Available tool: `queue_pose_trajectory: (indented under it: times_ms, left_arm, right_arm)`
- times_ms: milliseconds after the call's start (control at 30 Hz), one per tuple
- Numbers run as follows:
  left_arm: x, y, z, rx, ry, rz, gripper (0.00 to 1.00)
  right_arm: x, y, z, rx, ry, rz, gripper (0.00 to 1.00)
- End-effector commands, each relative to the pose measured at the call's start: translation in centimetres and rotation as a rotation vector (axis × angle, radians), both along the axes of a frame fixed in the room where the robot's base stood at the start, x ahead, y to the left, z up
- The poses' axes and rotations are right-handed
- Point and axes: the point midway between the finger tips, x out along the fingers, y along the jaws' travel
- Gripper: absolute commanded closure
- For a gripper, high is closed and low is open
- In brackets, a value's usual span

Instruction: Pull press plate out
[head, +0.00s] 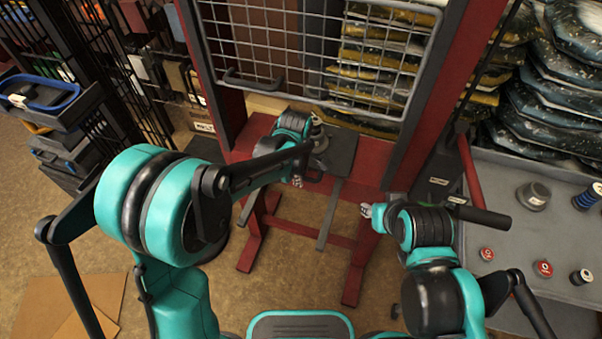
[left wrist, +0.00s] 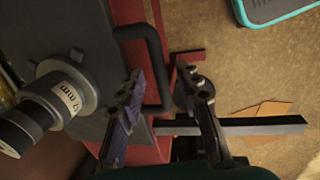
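The dark grey press plate (head: 341,154) lies on the red press table, inside the press frame. It fills the left of the left wrist view (left wrist: 60,40), with a black U-shaped handle (left wrist: 160,60) on its front edge. My left gripper (left wrist: 160,75) is open at the handle. Its fingers show on either side of the handle's outer bar, apart from each other; contact cannot be told. A grey and black cylindrical tool with a "mm" label (left wrist: 55,98) stands on the plate. My right gripper (head: 368,211) is right of the press; its finger opening is unclear.
The red press frame (head: 425,100) stands on both sides, with a wire mesh guard (head: 320,45) above the plate. A dark rail (head: 329,220) sticks out in front. A grey cart (head: 510,200) with several small parts stands right. Floor before the press is clear.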

Motion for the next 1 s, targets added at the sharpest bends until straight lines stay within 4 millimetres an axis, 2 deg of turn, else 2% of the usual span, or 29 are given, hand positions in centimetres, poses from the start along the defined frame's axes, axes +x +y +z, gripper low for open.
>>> queue_pose_trajectory:
  times_ms: [33,133,167,433,567,767,1000]
  left_arm:
    - [0.0,0.0,0.0,0.0,0.0,0.0,0.71]
    - [0.0,0.0,0.0,0.0,0.0,0.0,0.98]
    - [0.0,0.0,0.0,0.0,0.0,0.0,1.0]
    - [-0.2,0.1,0.0,0.0,0.0,0.0,1.0]
    - [-1.1,0.3,0.0,0.0,0.001,0.0,1.0]
    - [-4.4,1.4,0.0,0.001,0.004,-0.001,1.0]
    - [-10.3,3.3,0.1,0.002,0.004,-0.002,1.0]
  right_arm:
    - [0.0,0.0,0.0,0.0,0.0,0.0,0.65]
    - [0.0,0.0,0.0,0.0,0.0,0.0,0.65]
    - [0.0,0.0,0.0,0.0,0.0,0.0,0.65]
    - [0.0,0.0,0.0,0.0,0.0,0.0,0.65]
    - [0.0,0.0,0.0,0.0,0.0,0.0,0.65]
    - [0.0,0.0,0.2,0.0,0.0,0.0,0.65]
    - [0.0,0.0,0.6,0.0,0.0,0.0,0.65]
